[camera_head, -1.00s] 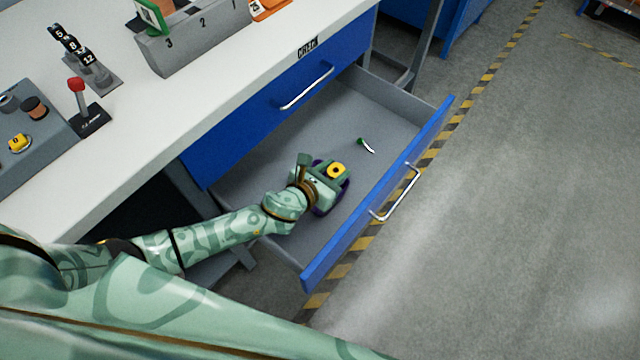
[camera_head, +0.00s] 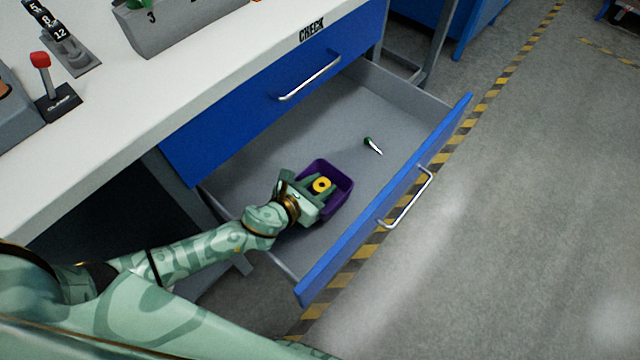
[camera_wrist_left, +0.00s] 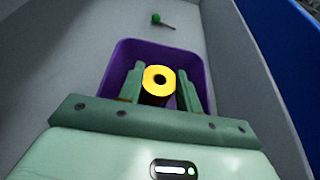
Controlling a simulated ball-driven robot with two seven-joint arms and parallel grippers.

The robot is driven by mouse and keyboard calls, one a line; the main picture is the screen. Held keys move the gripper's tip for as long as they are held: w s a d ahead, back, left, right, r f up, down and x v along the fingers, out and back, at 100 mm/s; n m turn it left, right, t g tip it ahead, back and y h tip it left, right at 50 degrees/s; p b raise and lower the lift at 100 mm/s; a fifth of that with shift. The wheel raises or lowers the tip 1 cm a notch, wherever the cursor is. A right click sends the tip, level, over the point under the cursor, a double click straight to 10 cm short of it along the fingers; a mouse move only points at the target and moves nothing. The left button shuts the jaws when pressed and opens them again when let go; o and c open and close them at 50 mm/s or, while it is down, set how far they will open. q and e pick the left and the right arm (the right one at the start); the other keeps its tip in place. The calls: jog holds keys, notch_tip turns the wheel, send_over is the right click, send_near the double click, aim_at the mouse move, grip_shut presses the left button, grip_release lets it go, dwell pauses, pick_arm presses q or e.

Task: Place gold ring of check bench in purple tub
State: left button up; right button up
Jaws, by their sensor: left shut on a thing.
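The gold ring (camera_head: 321,185) is a thick yellow ring with a dark hole, held between the fingers of my left gripper (camera_head: 320,187). It also shows in the left wrist view (camera_wrist_left: 158,84), with one finger on each side. The purple tub (camera_head: 344,178) stands in the open lower drawer of the check bench. My gripper and the ring are over the tub, and the wrist covers its near left part. The tub (camera_wrist_left: 128,48) lies behind the ring in the wrist view. I cannot tell how far the ring is above the tub's floor. My right gripper is not in view.
The open grey drawer (camera_head: 400,110) has a blue front (camera_head: 440,150) with a handle. The white bench top (camera_head: 110,110) carries a red-knobbed lever (camera_head: 41,62) and a grey rack (camera_head: 185,25). Floor lies right of the drawer.

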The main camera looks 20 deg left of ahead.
pick_arm(q)
jog(key=shift+f, duration=0.45)
jog(key=shift+f+b, duration=0.2)
jog(key=shift+b, duration=0.2)
jog(key=o, duration=1)
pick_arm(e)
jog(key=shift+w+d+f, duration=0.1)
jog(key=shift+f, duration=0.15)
pick_arm(q)
jog(key=shift+s, duration=0.1)
jog(key=shift+r, duration=0.15)
jog(key=shift+r+p, duration=0.55)
jog(key=shift+p, duration=0.15)
jog(key=p+v, duration=0.2)
jog(key=v, duration=0.4)
jog(key=shift+s+r, duration=0.1)
jog(key=shift+r, duration=0.05)
jog(key=shift+s+a+r, duration=0.15)
jog(key=shift+s+a, duration=0.1)
jog(key=shift+s, duration=0.2)
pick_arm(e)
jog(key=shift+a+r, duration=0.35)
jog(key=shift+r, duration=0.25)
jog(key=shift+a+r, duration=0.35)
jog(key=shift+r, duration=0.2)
